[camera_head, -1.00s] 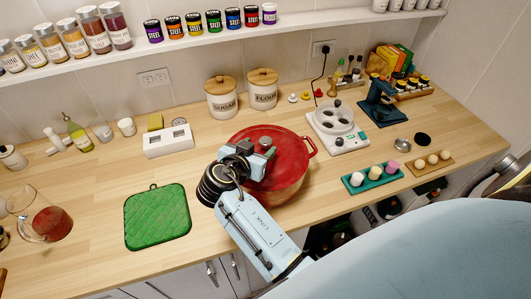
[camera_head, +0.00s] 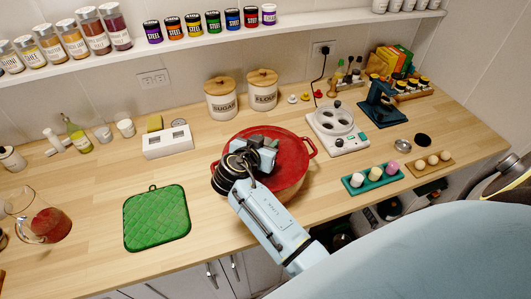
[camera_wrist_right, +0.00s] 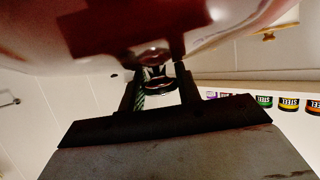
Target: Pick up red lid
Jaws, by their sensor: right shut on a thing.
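The red lid (camera_head: 291,165) is a round, glossy disc at the red pot (camera_head: 284,194) in the middle of the counter. I cannot tell whether it rests on the rim or is slightly raised. My right gripper (camera_head: 264,146) is over the lid's middle, shut on its knob. In the right wrist view the lid's shiny surface (camera_wrist_right: 235,22) fills the top, and the round knob (camera_wrist_right: 155,83) sits between the dark fingers of the right gripper (camera_wrist_right: 158,75). The gripper and wrist hide the lid's centre and left part in the head view. My left gripper is out of view.
A green quilted mat (camera_head: 157,218) lies left of the pot. Sugar and flour canisters (camera_head: 221,100) stand behind it. A white appliance (camera_head: 338,130) and a teal tray (camera_head: 375,178) are to the right. A glass jug (camera_head: 40,220) stands far left. Counter around the mat is clear.

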